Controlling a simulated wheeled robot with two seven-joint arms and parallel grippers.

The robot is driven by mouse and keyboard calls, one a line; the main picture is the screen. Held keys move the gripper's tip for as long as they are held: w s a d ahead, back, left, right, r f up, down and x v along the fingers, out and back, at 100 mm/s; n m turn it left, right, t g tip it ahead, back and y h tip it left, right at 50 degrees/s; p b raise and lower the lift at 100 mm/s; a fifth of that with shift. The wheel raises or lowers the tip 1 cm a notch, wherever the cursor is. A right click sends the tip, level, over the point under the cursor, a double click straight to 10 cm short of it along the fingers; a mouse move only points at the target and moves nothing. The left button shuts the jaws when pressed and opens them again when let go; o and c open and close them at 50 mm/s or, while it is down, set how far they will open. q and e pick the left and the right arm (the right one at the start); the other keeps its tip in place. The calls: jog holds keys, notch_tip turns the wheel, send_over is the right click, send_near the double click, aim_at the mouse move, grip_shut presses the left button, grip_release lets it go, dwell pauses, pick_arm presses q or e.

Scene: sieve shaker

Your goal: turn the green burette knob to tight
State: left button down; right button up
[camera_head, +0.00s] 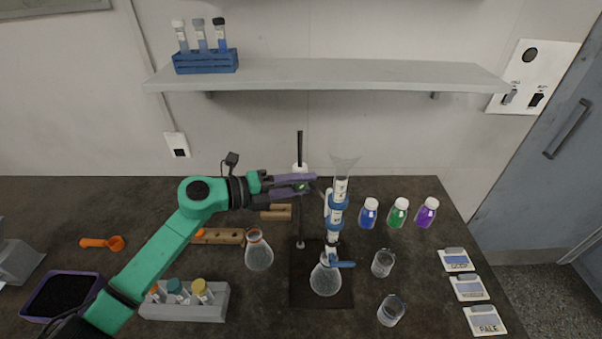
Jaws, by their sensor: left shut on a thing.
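The burette (336,218) stands upright with blue bands and a clear funnel at its top. A dark stand rod (299,148) rises to its left from a dark base plate (343,298). My left gripper (309,185) reaches in from the left, its purple fingers shut on the green knob (302,187) beside the burette. The fingers hide much of the knob. A blue stopcock handle (342,264) sits low on the burette, above a clear flask (325,281). My right gripper is out of view.
Another flask (259,255) stands left of the base plate. Two glass beakers, (382,264) and (391,310), stand to its right. Blue, green (398,213) and purple bottles stand at the right, with label cards (469,288) beyond. A grey vial rack (184,309) lies below my left arm.

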pick_arm(q)
jog(key=shift+c, duration=2.2)
grip_release()
jog(key=shift+f, duration=0.1)
jog(key=shift+a, duration=0.1)
jog(key=shift+s+a+b, duration=0.1)
jog(key=shift+a+b, duration=0.2)
jog(key=shift+b, duration=0.05)
jog(key=b+v, duration=0.6)
jog(key=v, duration=0.7)
jog(key=shift+s+a, duration=0.25)
jog(key=shift+a, duration=0.05)
